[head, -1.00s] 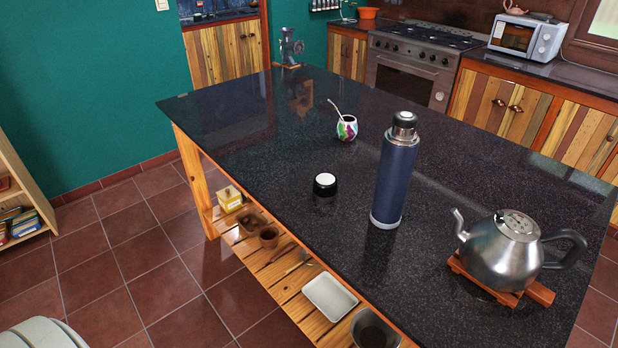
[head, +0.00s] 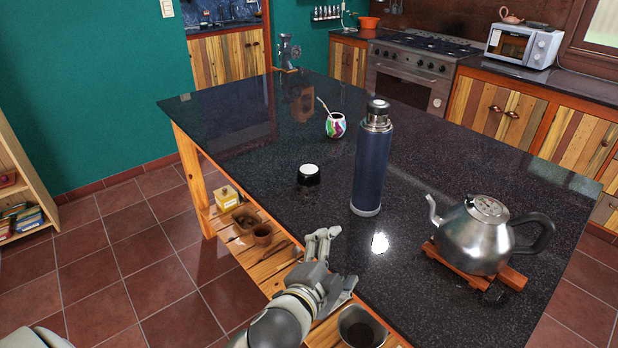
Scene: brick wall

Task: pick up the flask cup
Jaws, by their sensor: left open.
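The flask cup (head: 309,176) is a small black cup with a white top face, sitting on the dark stone countertop (head: 250,150) left of the blue flask (head: 371,160). The flask stands upright with a dark and steel top. My left gripper (head: 336,262) is open and empty, at the near left edge of the countertop, below and in front of the cup and apart from it. My right gripper does not show.
A steel kettle (head: 478,238) sits on a wooden trivet (head: 510,276) at the right. A colourful mate gourd with a straw (head: 335,126) stands behind the cup. A grinder (head: 288,52) stands at the far corner. The countertop around the cup is clear.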

